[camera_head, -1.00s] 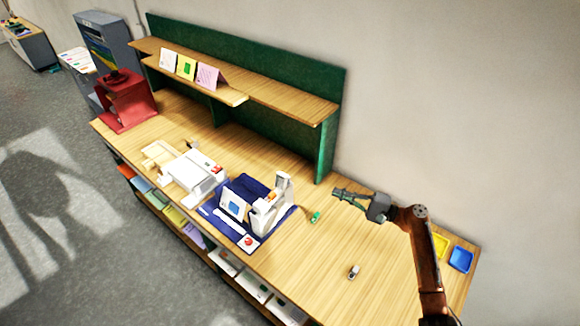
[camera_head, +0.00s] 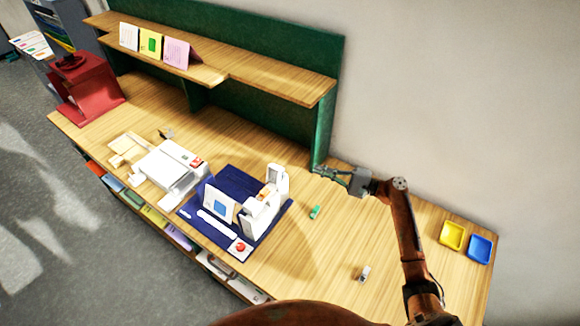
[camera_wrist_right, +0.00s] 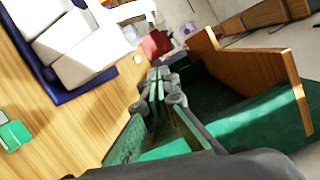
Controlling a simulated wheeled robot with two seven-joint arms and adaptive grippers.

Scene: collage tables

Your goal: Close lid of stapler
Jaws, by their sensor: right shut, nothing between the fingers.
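No stapler can be made out for certain. My left gripper is out of view.
The green-backed shelf (camera_head: 240,75) with standing cards stands along the back, close to my right gripper. A white device (camera_head: 168,170) and a red stand (camera_head: 85,92) are further left. Yellow (camera_head: 452,234) and blue (camera_head: 480,248) trays lie right. The table's right-hand part has free room.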

